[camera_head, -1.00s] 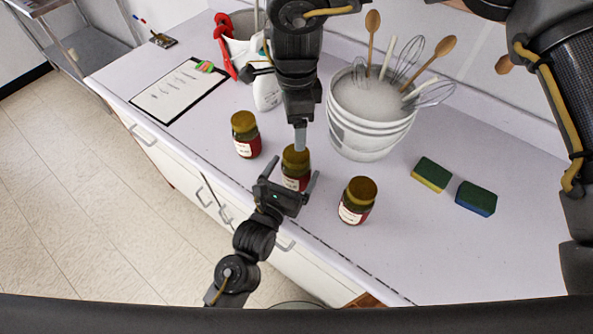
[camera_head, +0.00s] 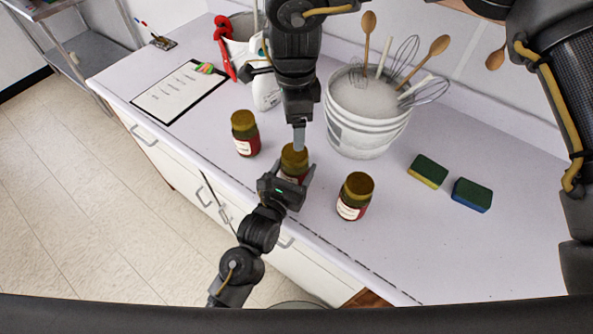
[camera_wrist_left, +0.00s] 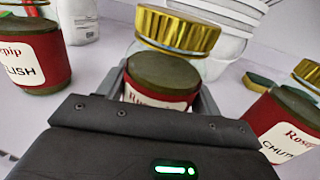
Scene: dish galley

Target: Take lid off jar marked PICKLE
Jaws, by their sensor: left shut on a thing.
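The middle jar (camera_head: 291,163) has a gold lid and a red label. It stands upright on the counter and shows in the left wrist view (camera_wrist_left: 162,75), lid (camera_wrist_left: 178,30) on. Only the top of its label shows; the marked word is hidden. My left gripper (camera_head: 290,177) is shut around its body from the front. My right gripper (camera_head: 299,139) points down at the lid from above. Its fingers overlap edge-on, so I cannot tell whether they are open or touching the lid. The left jar (camera_wrist_left: 30,55) reads "LISH"; the right jar (camera_wrist_left: 290,125) reads "CHUT".
The left jar (camera_head: 244,133) and right jar (camera_head: 355,196) flank the middle one closely. Behind stands a white bucket (camera_head: 366,135) of whisks and spoons. Two sponges (camera_head: 428,170) (camera_head: 471,195) lie at right, a clipboard (camera_head: 180,94) at left. The counter's front right is clear.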

